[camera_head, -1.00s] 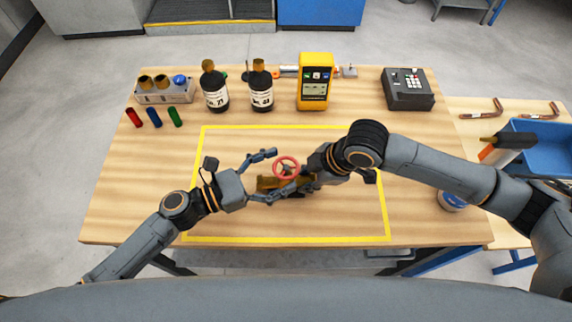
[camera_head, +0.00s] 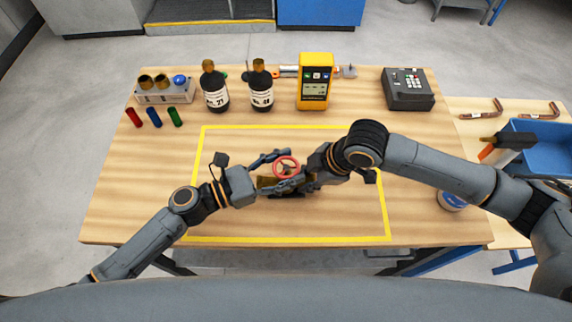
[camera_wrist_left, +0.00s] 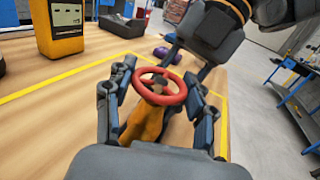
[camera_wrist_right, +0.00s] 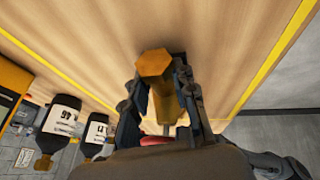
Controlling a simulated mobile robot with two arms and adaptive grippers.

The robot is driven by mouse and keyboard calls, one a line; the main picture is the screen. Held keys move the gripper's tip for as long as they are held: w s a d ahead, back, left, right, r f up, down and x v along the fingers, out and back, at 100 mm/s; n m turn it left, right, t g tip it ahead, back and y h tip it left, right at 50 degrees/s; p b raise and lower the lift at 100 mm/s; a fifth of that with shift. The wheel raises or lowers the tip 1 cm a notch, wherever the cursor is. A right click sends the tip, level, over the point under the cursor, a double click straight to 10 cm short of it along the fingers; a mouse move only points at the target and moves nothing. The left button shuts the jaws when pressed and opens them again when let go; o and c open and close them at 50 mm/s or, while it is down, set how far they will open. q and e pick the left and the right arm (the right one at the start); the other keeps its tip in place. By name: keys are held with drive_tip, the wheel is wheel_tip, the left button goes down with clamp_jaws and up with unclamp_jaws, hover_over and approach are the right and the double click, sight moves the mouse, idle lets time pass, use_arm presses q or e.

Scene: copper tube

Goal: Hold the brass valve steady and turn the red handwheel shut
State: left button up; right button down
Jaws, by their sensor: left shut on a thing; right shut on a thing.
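The brass valve (camera_head: 266,182) is over the middle of the yellow-outlined area, partly hidden by my grippers. In the right wrist view the valve's hexagonal brass end (camera_wrist_right: 155,67) sticks out between the fingers, and a bit of red wheel (camera_wrist_right: 151,141) shows below.
Two dark bottles (camera_head: 215,92), a yellow meter (camera_head: 314,90), a dark keypad box (camera_head: 408,92) and a block with brass fittings (camera_head: 165,92) stand along the table's back. A blue bin (camera_head: 545,150) is at the right. The table around the valve is clear.

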use_arm(q)
drive_tip(key=shift+m+g, duration=0.3)
drive_tip(key=shift+g, duration=0.2)
drive_tip(key=m+g, duration=0.2)
drive_tip(key=m+g+h, duration=0.1)
drive_tip(key=g, duration=0.2)
drive_tip(key=shift+w+m+h, duration=0.1)
drive_tip(key=shift+m+h, duration=0.2)
drive_tip(key=shift+m, duration=0.1)
drive_tip(key=m+g, duration=0.2)
drive_tip(key=g, duration=0.1)
drive_tip(key=m+g+y, duration=0.1)
drive_tip(key=m+g, duration=0.1)
drive_tip(key=g, duration=0.2)
drive_tip(key=shift+d+g, duration=0.1)
drive_tip(key=shift+g, duration=0.2)
drive_tip(key=m+g+y, duration=0.3)
drive_tip(key=m+g, duration=0.1)
drive_tip(key=g, duration=0.1)
drive_tip(key=shift+m+g, duration=0.3)
drive_tip(key=shift+s+d+m+g+y, duration=0.15)
drive_tip(key=shift+s+m+g+y, duration=0.1)
drive_tip(key=shift+m+g+y, duration=0.35)
drive_tip(key=shift+s+d+m+g+y, duration=0.1)
drive_tip(key=shift+s+m+g+y, duration=0.1)
drive_tip(key=shift+m+g+y, duration=0.35)
drive_tip(key=shift+w+a+y, duration=0.15)
drive_tip(key=shift+w+y, duration=0.05)
drive_tip(key=shift+y, duration=0.25)
drive_tip(key=shift+w+a, duration=0.2)
